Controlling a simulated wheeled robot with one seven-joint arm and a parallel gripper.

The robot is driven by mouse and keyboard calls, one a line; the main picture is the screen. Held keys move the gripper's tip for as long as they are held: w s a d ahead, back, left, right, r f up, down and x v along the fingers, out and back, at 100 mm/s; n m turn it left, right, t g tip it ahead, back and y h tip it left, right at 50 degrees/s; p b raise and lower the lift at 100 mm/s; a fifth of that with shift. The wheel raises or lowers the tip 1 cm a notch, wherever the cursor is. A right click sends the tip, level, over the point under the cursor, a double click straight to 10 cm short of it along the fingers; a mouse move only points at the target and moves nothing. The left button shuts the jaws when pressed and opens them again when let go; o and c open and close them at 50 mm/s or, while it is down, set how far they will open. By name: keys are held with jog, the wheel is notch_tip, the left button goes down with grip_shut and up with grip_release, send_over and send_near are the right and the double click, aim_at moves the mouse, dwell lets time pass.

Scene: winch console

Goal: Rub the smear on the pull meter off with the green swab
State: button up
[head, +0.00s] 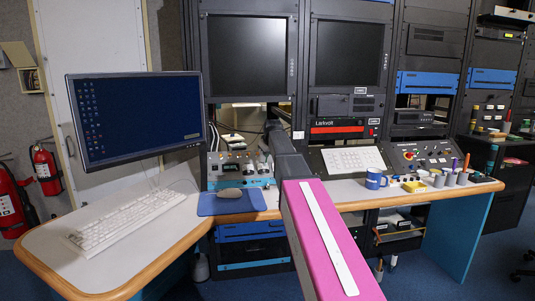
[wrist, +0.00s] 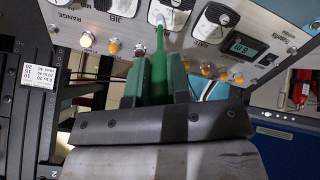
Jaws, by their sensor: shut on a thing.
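My gripper (wrist: 158,76) is shut on the green swab (wrist: 158,62) in the wrist view. The swab points up the picture, toward a console panel (wrist: 140,37) seen upside down. Its thin tip lies close to or over a white-plated dial or knob (wrist: 170,15); I cannot tell whether it touches. A small dark display (wrist: 242,47) sits to the right of the tip. I cannot tell which of these is the pull meter, and I make out no smear. In the head view the panel (head: 232,172) stands on the desk, and my arm hides the gripper and swab.
Amber lamps (wrist: 87,40) and small switches line the panel. A blue mouse mat (head: 210,204) lies in front of it, with a keyboard (head: 125,220) and monitor (head: 135,115) to the left. A blue mug (head: 374,178) and several holders stand to the right.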

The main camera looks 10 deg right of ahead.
jog(key=shift+d, duration=0.25)
